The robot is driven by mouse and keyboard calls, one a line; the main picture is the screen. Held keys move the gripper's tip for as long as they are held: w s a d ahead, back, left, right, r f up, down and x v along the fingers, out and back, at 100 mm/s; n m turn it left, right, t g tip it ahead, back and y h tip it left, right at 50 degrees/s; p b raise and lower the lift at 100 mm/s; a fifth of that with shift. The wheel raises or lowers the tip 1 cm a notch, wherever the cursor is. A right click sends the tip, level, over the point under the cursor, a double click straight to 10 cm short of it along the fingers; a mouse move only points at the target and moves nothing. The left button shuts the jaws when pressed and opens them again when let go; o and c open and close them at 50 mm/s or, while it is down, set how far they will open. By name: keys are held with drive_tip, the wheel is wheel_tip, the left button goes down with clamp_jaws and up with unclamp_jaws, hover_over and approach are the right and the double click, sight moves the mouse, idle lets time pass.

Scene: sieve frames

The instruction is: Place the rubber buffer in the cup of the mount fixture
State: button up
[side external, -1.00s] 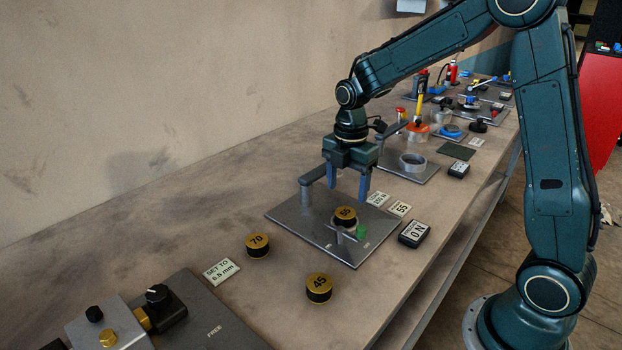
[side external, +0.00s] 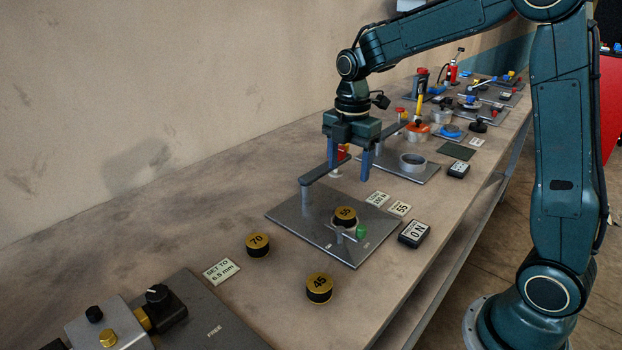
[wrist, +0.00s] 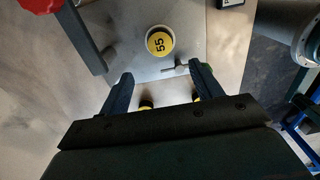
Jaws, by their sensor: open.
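The rubber buffer marked 55 (side external: 345,214), a black puck with a gold top, sits in the cup of the mount fixture (side external: 300,217), a grey metal plate with a post and a swing arm. In the wrist view the buffer (wrist: 160,42) lies face up inside the light rim of the cup (wrist: 161,56). My gripper (side external: 350,172) is open and empty, above the fixture and clear of the buffer. Its two fingers (wrist: 161,74) also show in the wrist view, apart, with nothing between the tips.
Pucks marked 70 (side external: 257,245) and 45 (side external: 319,288) lie on the bench in front of the fixture. A black display reading 0 N (side external: 413,233) and small cards (side external: 399,208) lie to its right.

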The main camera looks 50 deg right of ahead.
drive_tip(key=s+a+r+m+t, duration=0.2)
drive_tip(key=s+m, duration=0.4)
drive_tip(key=s, duration=0.1)
drive_tip(key=s+a+r+m+t, duration=0.1)
drive_tip(key=s+a+r+m, duration=0.1)
drive_tip(key=s+m, duration=0.4)
drive_tip(key=s+a+r+m+t, duration=0.2)
drive_tip(key=s+m, duration=0.4)
drive_tip(key=s, duration=0.3)
drive_tip(key=shift+r+t, duration=0.3)
drive_tip(key=shift+r, duration=0.35)
